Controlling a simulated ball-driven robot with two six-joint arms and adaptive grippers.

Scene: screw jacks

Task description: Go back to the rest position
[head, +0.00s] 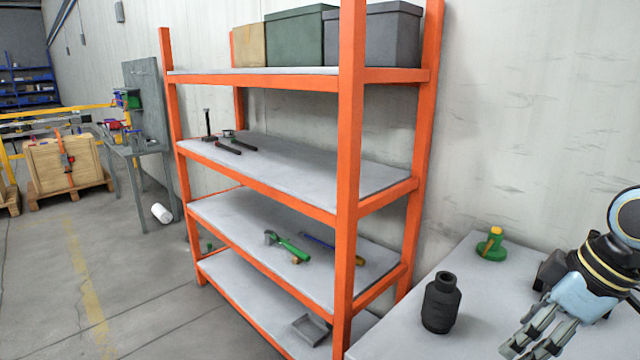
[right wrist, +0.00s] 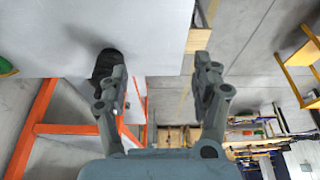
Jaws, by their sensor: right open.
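My right gripper (head: 538,340) is over the grey table at the lower right of the head view, its fingers pointing down and left. In the right wrist view its two fingers (right wrist: 158,80) stand wide apart with nothing between them. A black screw jack (head: 441,303) stands upright on the table, left of my right gripper and apart from it. It also shows in the right wrist view (right wrist: 104,64), partly behind the left finger. A green and yellow jack (head: 491,244) stands farther back on the table. My left gripper is not in view.
The grey table (head: 470,270) stands against the wall, beside an orange shelf rack (head: 350,170). The rack holds bins (head: 293,38) on top and hand tools (head: 288,246) on lower shelves. A wooden crate (head: 65,162) stands far left. The floor left of the rack is open.

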